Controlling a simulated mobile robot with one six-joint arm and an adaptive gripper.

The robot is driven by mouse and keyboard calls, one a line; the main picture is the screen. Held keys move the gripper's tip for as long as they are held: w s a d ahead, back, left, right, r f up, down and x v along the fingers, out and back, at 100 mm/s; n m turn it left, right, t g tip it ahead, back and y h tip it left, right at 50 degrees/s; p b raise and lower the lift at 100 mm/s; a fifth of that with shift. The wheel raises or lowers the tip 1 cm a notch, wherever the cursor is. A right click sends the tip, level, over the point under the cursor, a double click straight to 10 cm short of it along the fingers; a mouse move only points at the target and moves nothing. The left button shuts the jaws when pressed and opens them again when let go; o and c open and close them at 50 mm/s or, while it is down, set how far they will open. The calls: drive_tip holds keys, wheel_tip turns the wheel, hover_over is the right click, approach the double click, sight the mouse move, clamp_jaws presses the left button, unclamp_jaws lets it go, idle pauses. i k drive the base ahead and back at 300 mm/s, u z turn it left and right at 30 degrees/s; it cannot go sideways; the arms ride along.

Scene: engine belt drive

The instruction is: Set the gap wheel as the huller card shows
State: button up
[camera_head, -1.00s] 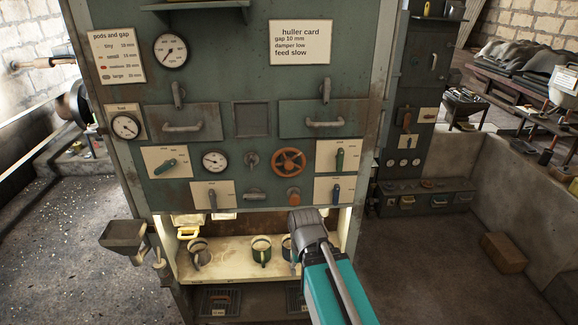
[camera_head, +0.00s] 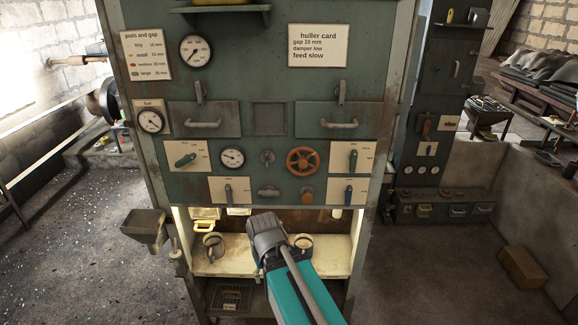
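The huller card (camera_head: 319,46) is a white sheet at the upper right of the green panel. It reads gap 10 mm, damper low, feed slow. An orange handwheel (camera_head: 304,161), which looks like the gap wheel, sits on the panel below the middle. A round white dial (camera_head: 232,158) is to its left; its reading is too small to tell. My gripper (camera_head: 264,229) is at the end of my teal arm, below and left of the wheel and apart from it in the picture. Its fingers are hidden behind its dark body, so open or shut does not show.
A pods and gap chart (camera_head: 147,55) is at the upper left. Levers on white plates, such as the green-handled one (camera_head: 353,160), flank the wheel. An orange knob (camera_head: 306,195) sits just below it. A lit shelf (camera_head: 335,255) holds mugs, partly behind my arm.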

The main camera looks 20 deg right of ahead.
sight(302, 161)
drive_tip(key=u, duration=1.9)
drive_tip(key=k, duration=0.65)
drive_tip(key=z, duration=1)
